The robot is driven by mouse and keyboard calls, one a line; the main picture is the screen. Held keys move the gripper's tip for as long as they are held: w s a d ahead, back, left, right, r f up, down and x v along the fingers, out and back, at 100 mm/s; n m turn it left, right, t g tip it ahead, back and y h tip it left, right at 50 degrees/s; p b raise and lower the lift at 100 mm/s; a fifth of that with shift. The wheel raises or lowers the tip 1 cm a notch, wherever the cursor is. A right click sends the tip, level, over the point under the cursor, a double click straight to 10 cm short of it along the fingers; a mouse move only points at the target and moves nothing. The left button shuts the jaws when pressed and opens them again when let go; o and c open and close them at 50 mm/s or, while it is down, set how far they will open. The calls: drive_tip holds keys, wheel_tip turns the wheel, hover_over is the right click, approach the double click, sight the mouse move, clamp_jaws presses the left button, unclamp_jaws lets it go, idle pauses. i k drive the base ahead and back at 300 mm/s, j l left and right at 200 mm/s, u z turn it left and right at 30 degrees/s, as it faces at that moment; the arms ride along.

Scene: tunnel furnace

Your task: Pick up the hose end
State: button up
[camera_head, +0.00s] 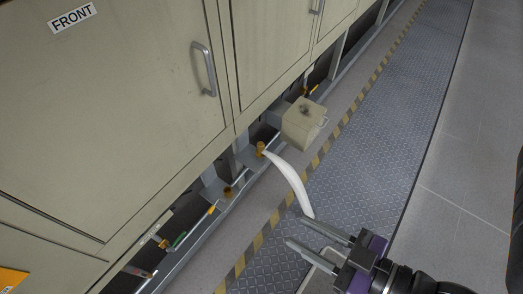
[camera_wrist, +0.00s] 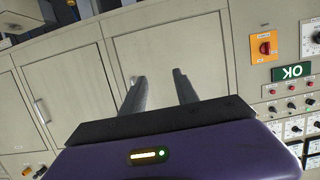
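A white curved hose (camera_head: 289,178) shows in the head view. Its upper end is at a brass-coloured fitting (camera_head: 260,148) low on the cabinet, and its lower end (camera_head: 309,212) hangs over the striped floor edge. My gripper (camera_head: 295,231) is at the lower middle, with its two fingers apart and nothing seen between them. The tip of the upper finger appears close to the hose's lower end; I cannot tell whether they touch. In the wrist view the open fingers (camera_wrist: 158,77) point toward cabinet panels, and the hose is not seen there.
The beige cabinet (camera_head: 130,110) with a door handle (camera_head: 204,68) fills the left. A beige box (camera_head: 303,123) sticks out beside the hose fitting. Valves and pipes run along the cabinet base. The metal floor plate (camera_head: 375,130) to the right is clear. A control panel (camera_wrist: 288,100) shows in the wrist view.

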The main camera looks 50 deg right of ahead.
sight(260, 153)
drive_tip(key=i+l+u, duration=0.3)
drive_tip(key=i, duration=0.2)
drive_tip(key=i+l+u, duration=0.3)
drive_tip(key=i+l, duration=0.1)
drive_tip(key=l, duration=0.1)
